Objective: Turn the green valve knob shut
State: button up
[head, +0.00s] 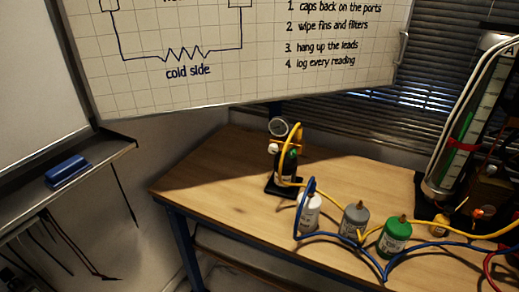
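A small dark rig (283,184) with a round gauge (278,127) on top stands on the wooden table, near its left end. A small green part (293,150), which looks like the green valve knob, sits on the right side of this rig just below the gauge. A yellow hose (298,132) loops close beside it and partly covers the rig. The knob is too small to tell how far it is turned. My gripper is not in view.
A white bottle (309,212), a grey bottle (354,220) and a green bottle (395,238) stand right of the rig among blue and yellow hoses. A tall gauge column (465,135) stands at far right. The table's left end (195,195) is clear. A whiteboard (240,75) hangs above.

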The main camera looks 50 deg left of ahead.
aim_at(292, 154)
jog(key=u, duration=1.25)
